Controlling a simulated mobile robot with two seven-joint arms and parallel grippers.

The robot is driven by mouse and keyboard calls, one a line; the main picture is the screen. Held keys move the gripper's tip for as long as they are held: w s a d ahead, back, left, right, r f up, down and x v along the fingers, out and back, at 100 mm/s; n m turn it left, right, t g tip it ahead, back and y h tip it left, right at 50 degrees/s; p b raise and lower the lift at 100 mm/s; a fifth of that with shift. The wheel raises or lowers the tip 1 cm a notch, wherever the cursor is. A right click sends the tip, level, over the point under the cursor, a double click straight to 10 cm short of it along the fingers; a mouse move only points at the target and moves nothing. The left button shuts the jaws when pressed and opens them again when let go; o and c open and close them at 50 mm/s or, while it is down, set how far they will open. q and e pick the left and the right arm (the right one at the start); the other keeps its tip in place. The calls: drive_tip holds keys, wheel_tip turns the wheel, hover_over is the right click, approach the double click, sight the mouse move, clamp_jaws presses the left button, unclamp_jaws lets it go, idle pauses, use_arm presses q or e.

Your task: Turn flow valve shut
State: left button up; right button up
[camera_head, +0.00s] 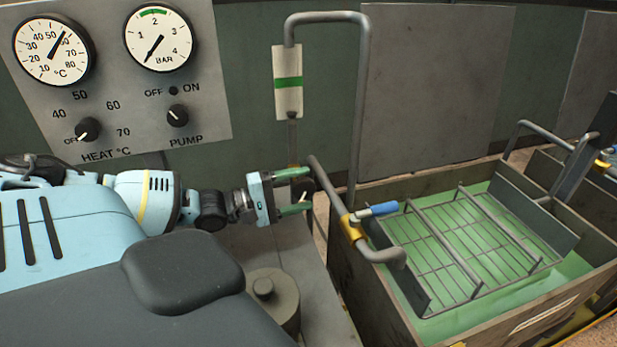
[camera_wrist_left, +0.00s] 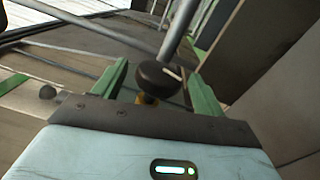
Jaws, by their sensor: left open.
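My left gripper (camera_head: 293,192) is open below the flow gauge, its green fingers pointing right. In the left wrist view, a dark round knob (camera_wrist_left: 158,76) with a pale pointer mark lies between the spread fingers, with gaps on both sides. I take this knob to be the flow valve. In the head view it is a small dark shape mostly hidden at the fingers. A yellow valve body (camera_head: 352,226) with a blue lever (camera_head: 378,210) sits on the spout pipe, right of the gripper. My right gripper is not in view.
A flow gauge (camera_head: 288,104) with a green band hangs on a bent pipe (camera_head: 365,100). A grey panel (camera_head: 213,55) with two dials and two knobs stands at left. A tank (camera_head: 345,262) with green liquid and a wire rack is at right. A capped cylinder (camera_head: 275,305) stands below the gripper.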

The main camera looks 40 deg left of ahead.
use_arm(q)
drive_tip(key=shift+w+d, duration=0.2)
drive_tip(key=shift+w, duration=0.25)
drive_tip(key=shift+w+r, duration=0.1)
drive_tip(key=shift+c, duration=0.9)
drive_tip(key=c, duration=0.8)
drive_tip(key=shift+r, duration=0.1)
